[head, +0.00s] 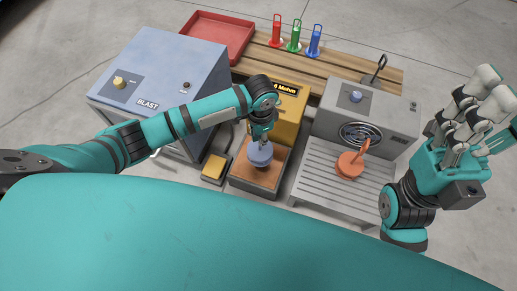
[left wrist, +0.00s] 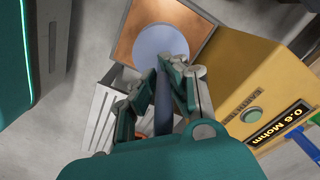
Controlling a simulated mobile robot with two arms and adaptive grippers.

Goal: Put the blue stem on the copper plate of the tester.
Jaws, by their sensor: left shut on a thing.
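The blue stem has a round lavender-blue disc (head: 260,154) at its lower end; its thin shaft (left wrist: 163,108) shows in the left wrist view. My left gripper (head: 262,136) is shut on the shaft from above, with the disc (left wrist: 160,42) beyond the fingertips. The disc is over the copper plate (head: 260,180) of the yellow tester (head: 289,110), towards its back part in the head view. The plate (left wrist: 195,20) shows around the disc in the left wrist view. I cannot tell whether disc and plate touch. My right gripper (head: 478,110) is open and empty at the right.
An orange-red stem (head: 350,164) stands on the grey slatted surface (head: 325,185) before the fan unit (head: 375,115). The blue-grey BLAST box (head: 160,75) is left of the tester. A wooden bench (head: 345,68) behind carries a red tray (head: 218,35) and red, green and blue posts (head: 315,42).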

